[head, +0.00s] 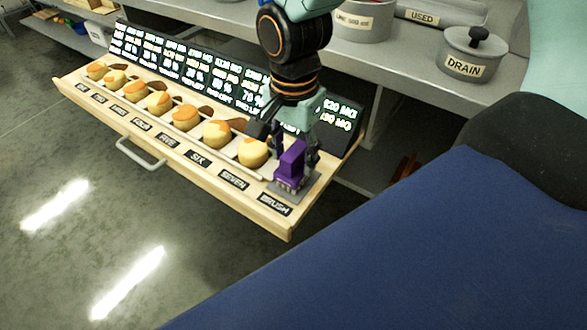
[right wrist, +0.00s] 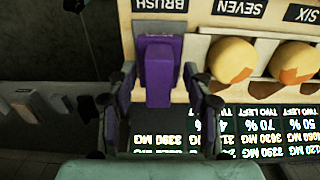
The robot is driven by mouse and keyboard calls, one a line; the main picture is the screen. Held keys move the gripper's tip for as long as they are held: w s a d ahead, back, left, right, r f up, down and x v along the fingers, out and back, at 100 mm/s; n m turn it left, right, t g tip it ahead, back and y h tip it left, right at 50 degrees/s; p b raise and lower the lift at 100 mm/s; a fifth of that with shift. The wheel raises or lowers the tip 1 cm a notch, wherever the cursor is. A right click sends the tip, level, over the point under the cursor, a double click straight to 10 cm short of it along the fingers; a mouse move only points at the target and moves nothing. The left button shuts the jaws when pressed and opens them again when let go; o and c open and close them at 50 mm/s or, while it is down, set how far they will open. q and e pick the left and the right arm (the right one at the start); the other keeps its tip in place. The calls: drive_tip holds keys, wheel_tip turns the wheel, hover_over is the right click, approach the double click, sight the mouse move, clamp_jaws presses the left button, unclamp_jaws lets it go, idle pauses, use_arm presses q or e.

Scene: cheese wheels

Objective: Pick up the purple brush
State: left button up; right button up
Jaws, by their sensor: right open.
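The purple brush (head: 290,163) stands upright on a small grey pad at the right end of the wooden tray (head: 163,155), behind the label "BRUSH". My right gripper (head: 292,150) comes down from above, with its fingers around the brush. In the right wrist view the brush (right wrist: 159,72) lies between the two open fingers (right wrist: 163,88), with gaps visible beside it. Whether a finger touches it, I cannot tell. My left gripper does not show in either view.
Several cheese wheels (head: 186,118) stand in a row left of the brush, the nearest one (head: 252,152) close to the gripper. A dark display board (head: 185,68) stands behind them. A grey counter with pots, one marked "DRAIN" (head: 470,55), is at the back right.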

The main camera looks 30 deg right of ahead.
drive_tip(key=shift+s+r, duration=0.1)
drive_tip(key=shift+s, duration=0.1)
drive_tip(key=c, duration=0.4)
drive_tip(key=shift+w, duration=0.15)
drive_tip(key=c, duration=0.4)
clamp_jaws()
drive_tip(key=shift+r, duration=0.35)
wheel_tip(320, 180, up, 9)
drive_tip(key=p, duration=0.4)
drive_tip(key=shift+r, duration=0.15)
